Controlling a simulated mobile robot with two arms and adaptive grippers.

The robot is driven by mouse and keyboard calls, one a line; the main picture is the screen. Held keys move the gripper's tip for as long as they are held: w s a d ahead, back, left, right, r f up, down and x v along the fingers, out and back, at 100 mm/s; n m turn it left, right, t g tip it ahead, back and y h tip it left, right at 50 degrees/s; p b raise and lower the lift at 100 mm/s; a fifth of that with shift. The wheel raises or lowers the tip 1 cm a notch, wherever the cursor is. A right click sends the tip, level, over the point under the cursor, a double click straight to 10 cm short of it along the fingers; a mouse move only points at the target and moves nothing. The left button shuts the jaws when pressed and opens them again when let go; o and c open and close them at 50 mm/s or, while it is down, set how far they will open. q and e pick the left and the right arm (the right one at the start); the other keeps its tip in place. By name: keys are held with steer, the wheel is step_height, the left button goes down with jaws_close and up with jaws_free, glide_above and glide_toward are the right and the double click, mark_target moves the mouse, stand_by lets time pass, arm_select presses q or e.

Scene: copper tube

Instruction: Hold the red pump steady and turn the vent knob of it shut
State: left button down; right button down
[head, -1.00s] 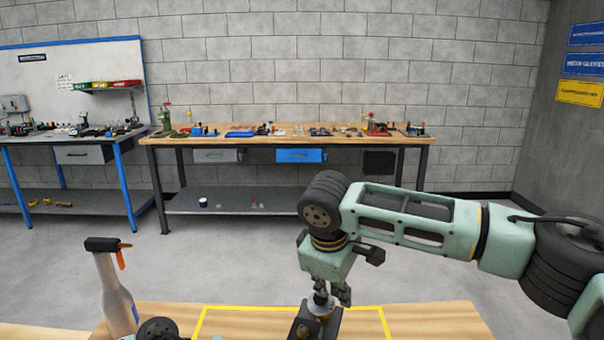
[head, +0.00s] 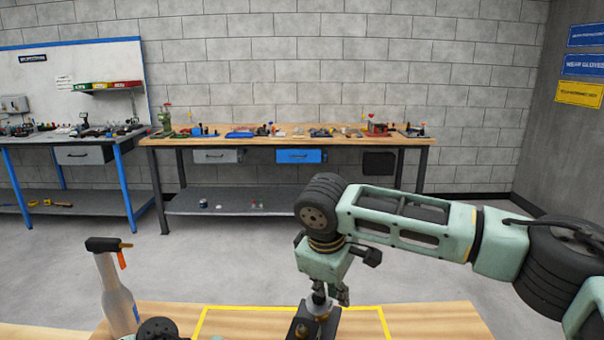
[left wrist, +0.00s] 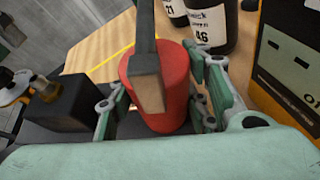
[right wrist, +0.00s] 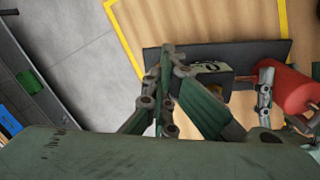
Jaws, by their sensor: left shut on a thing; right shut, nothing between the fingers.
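The pump's red cylinder (left wrist: 168,85) is between the fingers of my left gripper (left wrist: 160,112), which is shut on it, in the left wrist view. A dark bar with a wood-coloured end crosses in front of it. The red cylinder (right wrist: 290,90) also shows at the right of the right wrist view, by the left gripper's fingers. A black block (right wrist: 208,72) is to its left. My right gripper (right wrist: 166,75) is shut and empty beside this block; in the head view it is just above the block (head: 315,322). A brass-coloured part (left wrist: 15,85) shows past the block; I cannot tell whether it is the vent knob.
Dark labelled bottles (left wrist: 210,25) and a black-and-yellow box (left wrist: 290,55) are near the left gripper. Yellow tape (head: 250,308) marks the wooden tabletop. Workbenches stand far behind.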

arm_select(q)
steer(key=shift+s+d, duration=0.1)
arm_select(e)
steer(key=shift+a+f, duration=0.35)
stand_by(0.4)
arm_select(q)
steer(key=shift+f, duration=0.1)
arm_select(e)
steer(key=shift+s+a+f, duration=0.2)
steer(key=shift+s, duration=0.1)
steer(key=shift+s+a, duration=0.2)
steer(key=shift+a, duration=0.05)
arm_select(q)
steer(key=shift+w+f, duration=0.1)
steer(key=shift+w, duration=0.1)
arm_select(e)
steer(key=shift+s+r, duration=0.1)
steer(key=shift+s, duration=0.05)
stand_by(0.4)
steer(key=v, duration=0.6)
steer(key=shift+s+d, duration=0.2)
steer(key=shift+d, duration=0.05)
